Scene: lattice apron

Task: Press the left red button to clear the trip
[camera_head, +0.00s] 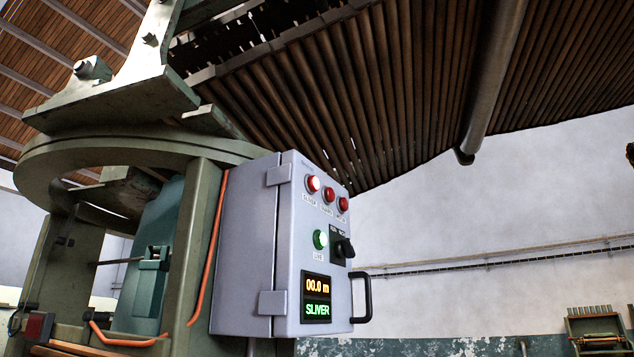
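A grey control box (250,240) is fixed to the green machine frame near the middle of the view. Its front face carries three red round buttons or lamps in a row near the top. The left red one (313,184) looks brighter than the middle red one (328,194) and the right red one (343,204). Small labels sit under them, too small to read surely. Below are a lit green round one (320,239), a black rotary switch (343,249) and a display (316,298) reading "00.0 m" and "SLIVER". Neither of my grippers shows.
A black handle (362,298) sticks out at the box's lower right. An orange cable (210,245) runs down the machine post left of the box. A slatted wooden apron (400,90) slopes overhead with a grey pipe (492,75). Open space lies right of the box, before the white wall.

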